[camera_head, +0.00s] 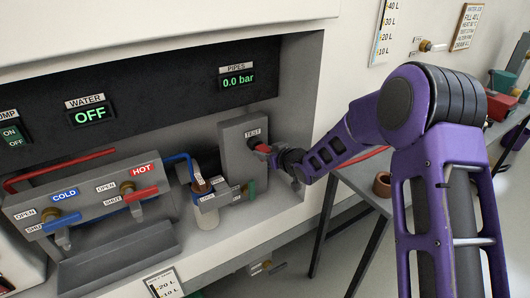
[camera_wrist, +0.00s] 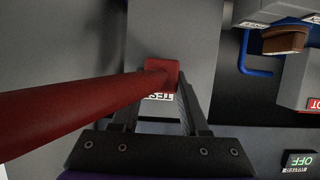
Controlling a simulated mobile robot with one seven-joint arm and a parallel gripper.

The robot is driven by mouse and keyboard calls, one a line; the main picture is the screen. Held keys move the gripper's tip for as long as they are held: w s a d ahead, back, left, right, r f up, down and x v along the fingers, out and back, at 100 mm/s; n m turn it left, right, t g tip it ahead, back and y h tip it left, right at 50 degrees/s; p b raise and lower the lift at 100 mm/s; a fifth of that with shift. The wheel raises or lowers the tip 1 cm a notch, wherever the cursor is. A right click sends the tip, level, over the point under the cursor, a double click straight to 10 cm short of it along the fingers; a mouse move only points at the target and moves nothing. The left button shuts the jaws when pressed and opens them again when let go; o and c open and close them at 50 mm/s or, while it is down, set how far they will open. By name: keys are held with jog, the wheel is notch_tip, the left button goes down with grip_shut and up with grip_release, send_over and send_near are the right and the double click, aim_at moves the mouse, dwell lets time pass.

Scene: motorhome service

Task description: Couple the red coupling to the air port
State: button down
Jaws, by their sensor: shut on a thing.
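My gripper (camera_head: 282,157) is shut on the red coupling (camera_head: 263,148), close in front of the grey box (camera_head: 238,160) labelled TEST. In the wrist view the coupling (camera_wrist: 163,70) sits at the fingertips of my gripper (camera_wrist: 155,88), and a thick red hose (camera_wrist: 80,112) runs from it to the left. A dark port (camera_head: 252,143) shows just below the TEST label in the head view. The coupling hides the port in the wrist view. I cannot tell whether the coupling touches the port. The PIPES display (camera_head: 238,81) reads 0.0 bar.
A filter with a blue pipe (camera_head: 182,157) stands left of the box. Further left are the COLD and HOT valves with a blue handle (camera_head: 62,224) and a red handle (camera_head: 141,194). The WATER display (camera_head: 90,114) reads OFF. A grey bench (camera_head: 350,178) with a brown ring is at right.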

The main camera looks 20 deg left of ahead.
jog(key=shift+d, duration=0.1)
jog(key=shift+s+d, duration=1.35)
jog(key=shift+d, duration=0.15)
jog(key=shift+d, duration=0.1)
